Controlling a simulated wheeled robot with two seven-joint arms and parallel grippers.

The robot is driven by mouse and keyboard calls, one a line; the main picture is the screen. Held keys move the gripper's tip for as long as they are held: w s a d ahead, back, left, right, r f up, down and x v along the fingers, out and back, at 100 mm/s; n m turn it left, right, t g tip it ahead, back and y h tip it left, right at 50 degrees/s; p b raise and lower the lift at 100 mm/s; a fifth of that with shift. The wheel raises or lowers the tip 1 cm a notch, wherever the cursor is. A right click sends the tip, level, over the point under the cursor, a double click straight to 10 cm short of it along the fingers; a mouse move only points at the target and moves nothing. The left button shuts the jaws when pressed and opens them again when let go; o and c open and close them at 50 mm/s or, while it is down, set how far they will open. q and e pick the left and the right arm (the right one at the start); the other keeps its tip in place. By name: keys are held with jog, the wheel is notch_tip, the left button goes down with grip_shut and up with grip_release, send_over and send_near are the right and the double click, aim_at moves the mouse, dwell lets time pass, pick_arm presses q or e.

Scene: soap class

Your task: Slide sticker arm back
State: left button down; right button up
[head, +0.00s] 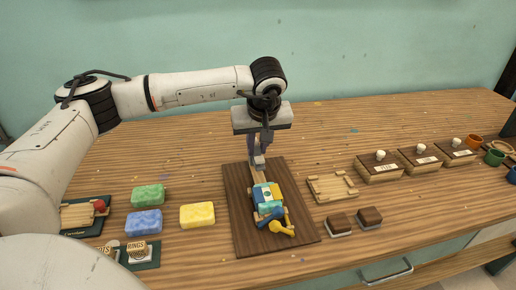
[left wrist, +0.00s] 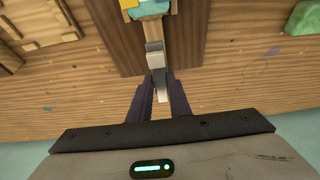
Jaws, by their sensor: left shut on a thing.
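A small colourful device (head: 268,196) with blue, teal and yellow parts sits on a dark wooden board (head: 236,205) at the middle of the table. The sticker arm, a narrow pale and grey piece (left wrist: 155,60), sticks out from its far end. My left gripper (head: 258,160) reaches down over the board's far edge and is shut on this arm. In the left wrist view my left fingertips (left wrist: 160,88) close around the piece, with the device's end (left wrist: 147,10) at the top edge. The fingers hide part of the arm. My right gripper is not in view.
Green (head: 148,195), blue (head: 144,222) and yellow (head: 197,215) sponge-like blocks lie left of the board. A wooden tray (head: 332,187) and two brown-topped blocks (head: 369,216) lie to its right. Labelled boxes (head: 380,167) and cups stand further right. The table behind the board is clear.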

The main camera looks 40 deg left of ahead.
pick_arm(q)
jog(key=c, duration=1.6)
grip_release()
jog(key=shift+w+a, duration=0.15)
jog(key=shift+a, duration=0.05)
jog(key=shift+c, duration=0.2)
jog(key=v, duration=1)
jog(key=shift+r, duration=0.2)
jog(key=shift+d, duration=0.1)
